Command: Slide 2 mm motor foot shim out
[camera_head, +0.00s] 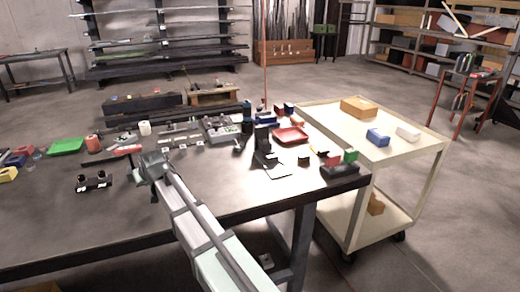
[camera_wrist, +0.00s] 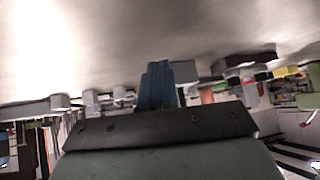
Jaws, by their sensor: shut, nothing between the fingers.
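I cannot make out the 2 mm motor foot shim in either view. A grey machine unit (camera_head: 222,130) and a black upright bracket (camera_head: 262,140) stand on the dark workbench (camera_head: 240,190); I cannot tell which part is the motor foot. My gripper (camera_wrist: 158,66) shows as blue fingers close together, shut and empty, beyond a dark plate in the wrist view. In the head view my gripper's grey end (camera_head: 152,165) is low over the middle of the bench, left of and nearer than the grey unit. Its fingertips are not clear there.
A red tray (camera_head: 290,135) lies right of the bracket. A black holder with two posts (camera_head: 93,182) and a green tray (camera_head: 67,146) are to the left. A cream cart (camera_head: 350,145) stands at the right. The bench front is mostly bare.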

